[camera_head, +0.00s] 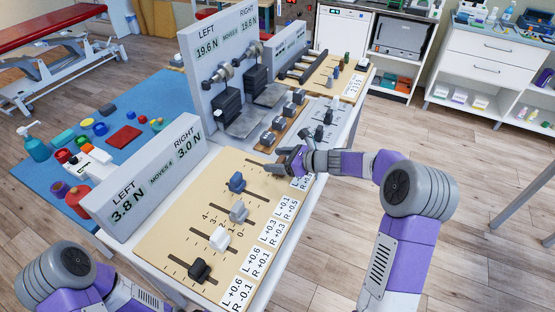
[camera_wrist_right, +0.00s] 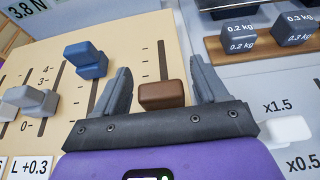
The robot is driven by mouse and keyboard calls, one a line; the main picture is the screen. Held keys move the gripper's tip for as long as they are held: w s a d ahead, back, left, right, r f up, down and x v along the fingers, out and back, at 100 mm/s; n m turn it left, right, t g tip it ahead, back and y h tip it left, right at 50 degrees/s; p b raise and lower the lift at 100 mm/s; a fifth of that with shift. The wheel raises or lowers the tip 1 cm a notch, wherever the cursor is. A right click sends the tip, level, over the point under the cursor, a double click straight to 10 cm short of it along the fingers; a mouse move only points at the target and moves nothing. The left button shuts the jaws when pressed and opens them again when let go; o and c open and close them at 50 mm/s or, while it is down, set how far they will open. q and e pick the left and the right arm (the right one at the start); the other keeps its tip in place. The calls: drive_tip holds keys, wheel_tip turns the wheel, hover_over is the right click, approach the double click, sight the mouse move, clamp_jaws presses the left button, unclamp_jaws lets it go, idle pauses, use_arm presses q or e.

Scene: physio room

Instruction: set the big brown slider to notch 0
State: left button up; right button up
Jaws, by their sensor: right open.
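The big brown slider (camera_wrist_right: 164,96) shows in the right wrist view, between the two fingers of my right gripper (camera_wrist_right: 163,80). The fingers are open, one on each side of it, and I see a gap on both sides. Its dark slot runs on beyond it, away from the gripper. The notch it stands at cannot be read. In the head view my right gripper (camera_head: 288,162) is over the far end of the tan slider board (camera_head: 205,172) and hides the brown slider. My left arm shows at the lower left, but its gripper is not visible.
Blue (camera_head: 237,182), grey (camera_head: 238,211), white (camera_head: 219,239) and black (camera_head: 199,270) sliders stand in the board's other slots. The display (camera_head: 145,180) behind reads LEFT 3.8 N, RIGHT 3.0 N. Several grey weights (camera_head: 281,123) stand on a wooden rack just beyond my right gripper.

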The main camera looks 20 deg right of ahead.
sight(282, 159)
drive_tip(key=p+v, duration=0.1)
drive_tip(key=v, duration=0.5)
drive_tip(key=shift+s+d+r+p, duration=0.1)
drive_tip(key=shift+d+r+p, duration=0.05)
drive_tip(key=shift+p, duration=0.2)
drive_tip(key=shift+s+d+r, duration=0.1)
drive_tip(key=shift+s+d, duration=0.2)
drive_tip(key=shift+s, duration=0.1)
